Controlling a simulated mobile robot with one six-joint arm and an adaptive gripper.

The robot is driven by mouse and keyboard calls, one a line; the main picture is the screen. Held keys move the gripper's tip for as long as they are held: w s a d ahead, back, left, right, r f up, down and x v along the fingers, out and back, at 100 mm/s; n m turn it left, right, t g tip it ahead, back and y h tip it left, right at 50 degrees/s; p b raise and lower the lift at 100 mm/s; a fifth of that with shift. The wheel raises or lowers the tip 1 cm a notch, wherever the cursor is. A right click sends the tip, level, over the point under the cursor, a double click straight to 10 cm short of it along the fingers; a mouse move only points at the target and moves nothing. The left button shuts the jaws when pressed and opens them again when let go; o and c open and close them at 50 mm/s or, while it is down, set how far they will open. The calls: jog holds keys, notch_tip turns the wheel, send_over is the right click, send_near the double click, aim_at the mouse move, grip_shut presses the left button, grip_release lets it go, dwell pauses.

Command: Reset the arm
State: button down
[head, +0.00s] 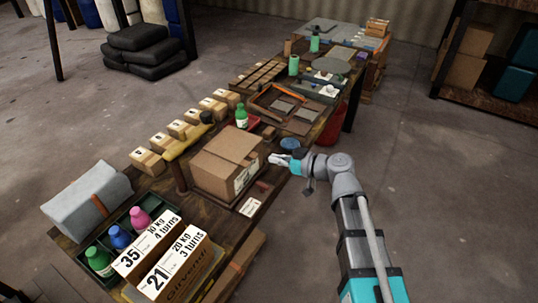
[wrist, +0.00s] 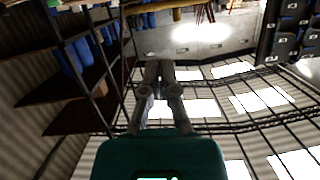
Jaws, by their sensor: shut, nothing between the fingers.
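My gripper (head: 280,159) is at the right edge of the long wooden table, just right of a cardboard box (head: 225,163) and beside a small blue dish (head: 290,144). It looks empty and apart from the box. In the wrist view my gripper (wrist: 160,65) shows its two fingers together, with nothing between them. Behind them are a bright window wall and shelves, so the wrist camera faces away from the table top. My arm reaches in from the lower right of the head view.
The table carries small labelled boxes (head: 178,130), a green bottle (head: 241,116), an orange-edged tray (head: 262,96), and a dark crate of coloured bottles at the near end. A red bucket (head: 331,126) is under the right edge. Floor to the right is clear.

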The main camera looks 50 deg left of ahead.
jog(key=shift+d, duration=0.15)
dwell(0.6)
jog(key=w+d+f+m+t+h+p, duration=0.25)
jog(key=w+d, duration=0.35)
jog(key=d, duration=0.4)
jog(key=w+d+f+m+t+h+p, duration=0.15)
jog(key=w+d+m, duration=0.25)
jog(key=w+d, duration=0.4)
jog(key=w+d+f+m+t+h+p, duration=0.1)
jog(key=w+d+m+t+h, duration=0.3)
jog(key=d, duration=0.7)
jog(key=w+d+m+g+h+p, duration=0.1)
jog(key=d+m+h+p, duration=0.3)
jog(key=d, duration=3.1)
jog(key=w+m+h, duration=0.1)
jog(key=m, duration=0.6)
jog(key=shift+d+g+h, duration=0.3)
jog(key=shift+h, duration=0.1)
